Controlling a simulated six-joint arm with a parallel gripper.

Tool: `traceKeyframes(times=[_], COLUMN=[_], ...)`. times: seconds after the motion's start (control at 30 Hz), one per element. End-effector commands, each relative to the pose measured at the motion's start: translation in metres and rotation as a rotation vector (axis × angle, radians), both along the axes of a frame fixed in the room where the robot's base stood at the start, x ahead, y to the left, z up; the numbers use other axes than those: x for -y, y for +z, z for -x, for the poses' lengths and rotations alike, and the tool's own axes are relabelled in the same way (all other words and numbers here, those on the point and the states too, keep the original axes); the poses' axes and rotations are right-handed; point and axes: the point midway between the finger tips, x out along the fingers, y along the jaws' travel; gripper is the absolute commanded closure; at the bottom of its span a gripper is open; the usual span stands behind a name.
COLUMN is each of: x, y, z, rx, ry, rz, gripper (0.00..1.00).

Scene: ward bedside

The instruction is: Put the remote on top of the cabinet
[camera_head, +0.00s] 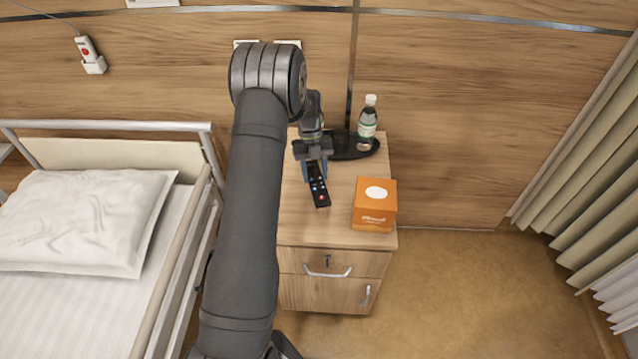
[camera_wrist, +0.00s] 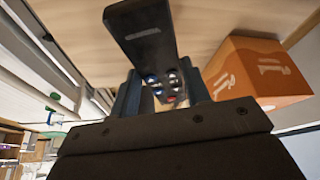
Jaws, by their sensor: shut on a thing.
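The black remote (camera_head: 319,188) with coloured buttons is in my gripper (camera_head: 316,170), over the top of the wooden cabinet (camera_head: 335,232). In the wrist view the remote (camera_wrist: 143,35) stands up between the two fingers of my gripper (camera_wrist: 158,92), which are shut on it. The cabinet top (camera_wrist: 215,22) shows behind it. I cannot tell whether the remote touches the cabinet top or is a little above it. My arm hides the left side of the cabinet.
An orange tissue box (camera_head: 374,207) stands right of the remote; it also shows in the wrist view (camera_wrist: 262,75). A bed (camera_head: 95,220) is at left, a curtain (camera_head: 590,200) at right.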

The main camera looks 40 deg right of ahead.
Motion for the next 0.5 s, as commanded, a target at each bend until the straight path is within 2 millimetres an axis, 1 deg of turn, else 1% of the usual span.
traceKeyframes(times=[0.03,0.1,0.27,0.4,0.5], x=[0.000,0.000,0.000,0.000,0.000], y=[-0.011,-0.021,-0.036,-0.057,-0.063], z=[0.000,0.000,0.000,0.000,0.000], rx=[-0.002,-0.001,0.000,-0.001,0.001], ry=[0.001,0.000,0.001,0.001,0.001], rz=[-0.001,0.000,0.000,-0.001,0.001], gripper=[0.82,0.82,0.82,0.82,0.82])
